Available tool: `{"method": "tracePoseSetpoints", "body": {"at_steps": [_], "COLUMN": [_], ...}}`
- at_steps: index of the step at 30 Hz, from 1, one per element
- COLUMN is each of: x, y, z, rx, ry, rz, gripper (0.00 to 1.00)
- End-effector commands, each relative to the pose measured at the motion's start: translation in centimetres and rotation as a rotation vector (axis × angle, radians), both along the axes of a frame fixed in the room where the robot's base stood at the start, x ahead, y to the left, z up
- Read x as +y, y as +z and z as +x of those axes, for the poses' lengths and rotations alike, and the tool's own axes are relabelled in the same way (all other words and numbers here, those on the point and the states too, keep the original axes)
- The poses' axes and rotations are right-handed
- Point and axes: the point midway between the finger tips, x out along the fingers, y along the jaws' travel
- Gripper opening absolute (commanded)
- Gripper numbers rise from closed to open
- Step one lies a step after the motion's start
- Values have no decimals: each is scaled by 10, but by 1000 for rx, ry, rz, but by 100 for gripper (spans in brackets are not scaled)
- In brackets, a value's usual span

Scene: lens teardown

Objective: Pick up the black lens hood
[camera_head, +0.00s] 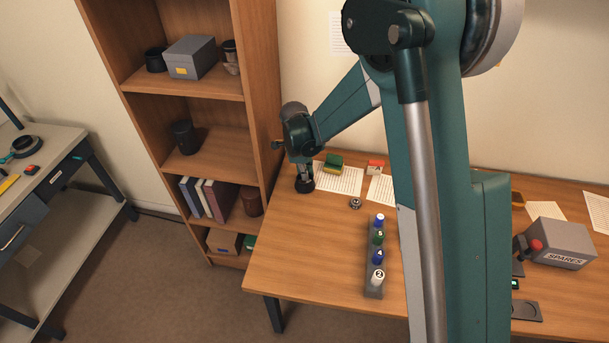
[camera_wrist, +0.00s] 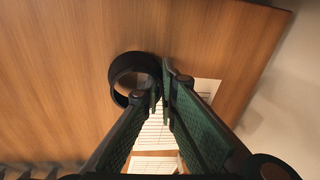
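The black lens hood (camera_wrist: 121,82) is a dark, open ring with a tall wall, left of the fingertips in the wrist view. In the head view the hood (camera_head: 304,186) shows as a small dark shape directly below my gripper (camera_head: 305,168), near the back left of the wooden table; any gap under it is too small to tell. In the wrist view my gripper (camera_wrist: 162,86) has its fingers close together at the hood's right-hand wall. The fingers look shut on that wall, and they hide part of it.
A rack (camera_head: 374,264) of several numbered bottles stands in front. A small metal part (camera_head: 355,203), papers (camera_head: 345,180) and a green-and-yellow sponge (camera_head: 333,163) lie nearby. A bookshelf (camera_head: 256,130) stands left of the table. A grey SPARES box (camera_head: 560,240) is at right.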

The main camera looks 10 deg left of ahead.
Motion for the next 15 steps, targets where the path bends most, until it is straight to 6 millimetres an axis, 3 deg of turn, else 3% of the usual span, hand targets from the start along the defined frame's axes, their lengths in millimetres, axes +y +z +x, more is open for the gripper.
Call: {"method": "tracePoseSetpoints", "body": {"at_steps": [15], "x": [0], "y": [59], "z": [0], "rx": [0], "ry": [0], "rz": [0], "gripper": [0]}}
